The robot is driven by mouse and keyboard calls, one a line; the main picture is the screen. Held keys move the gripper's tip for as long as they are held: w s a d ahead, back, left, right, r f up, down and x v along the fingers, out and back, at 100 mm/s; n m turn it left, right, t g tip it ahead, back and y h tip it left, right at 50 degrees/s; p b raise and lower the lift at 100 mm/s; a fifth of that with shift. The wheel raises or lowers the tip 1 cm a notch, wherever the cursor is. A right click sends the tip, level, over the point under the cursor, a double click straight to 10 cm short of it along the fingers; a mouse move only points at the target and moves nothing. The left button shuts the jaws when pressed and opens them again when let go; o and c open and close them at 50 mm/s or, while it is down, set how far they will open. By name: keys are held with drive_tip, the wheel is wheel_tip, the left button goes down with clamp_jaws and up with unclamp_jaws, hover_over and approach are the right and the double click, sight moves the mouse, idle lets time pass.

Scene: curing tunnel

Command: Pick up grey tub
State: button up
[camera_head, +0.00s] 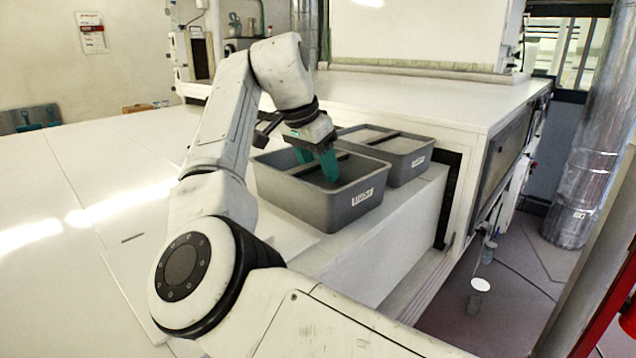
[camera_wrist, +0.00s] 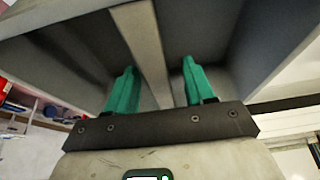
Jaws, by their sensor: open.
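A grey tub (camera_head: 315,208) with a white label on its side stands on a white ledge. My gripper (camera_head: 317,164) is over this tub, its green fingers reaching down into its open top. In the wrist view the gripper (camera_wrist: 159,68) is open, with one green finger on each side of a grey bar (camera_wrist: 144,45) that spans the tub. The fingers look apart from the bar. The tub's inner walls fill most of the wrist view. A second, similar grey tub (camera_head: 412,166) stands just behind it, partly hidden by the nearer one.
A large white machine housing (camera_head: 430,105) rises behind and to the right of the tubs. A broad white surface (camera_head: 75,210) lies clear on the left. A silver duct (camera_head: 583,190) stands at the far right, with a red part (camera_head: 612,300) nearer.

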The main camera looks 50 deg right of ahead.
drive_tip(key=shift+x, duration=0.85)
clamp_jaws()
